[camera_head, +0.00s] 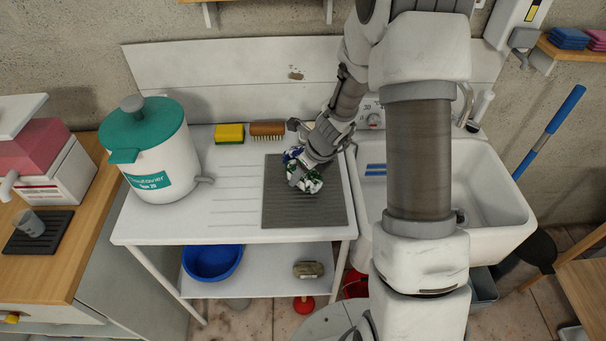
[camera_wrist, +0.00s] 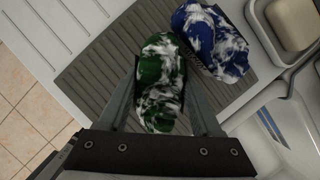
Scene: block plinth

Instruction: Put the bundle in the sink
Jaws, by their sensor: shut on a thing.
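A green-and-white bundle (camera_wrist: 160,75) sits between the fingers of my gripper (camera_wrist: 163,92) in the wrist view, and the gripper is shut on it. In the head view the green-and-white bundle (camera_head: 311,184) shows below my gripper (camera_head: 304,172), over the dark ribbed mat. A blue-and-white bundle (camera_wrist: 212,40) lies beside it, outside the fingers; it is partly hidden behind the gripper in the head view (camera_head: 291,155). The white sink (camera_head: 492,190) is to the right of the mat, partly hidden by my arm. I cannot tell whether the held bundle touches the mat.
The dark mat (camera_head: 327,212) lies on the white drainboard (camera_head: 170,228). A white drum with a teal lid (camera_head: 150,140), a yellow sponge (camera_head: 229,134) and a brush (camera_head: 268,129) stand on it. A soap bar (camera_wrist: 293,22) is near the blue bundle. A tap (camera_head: 465,103) rises behind the sink.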

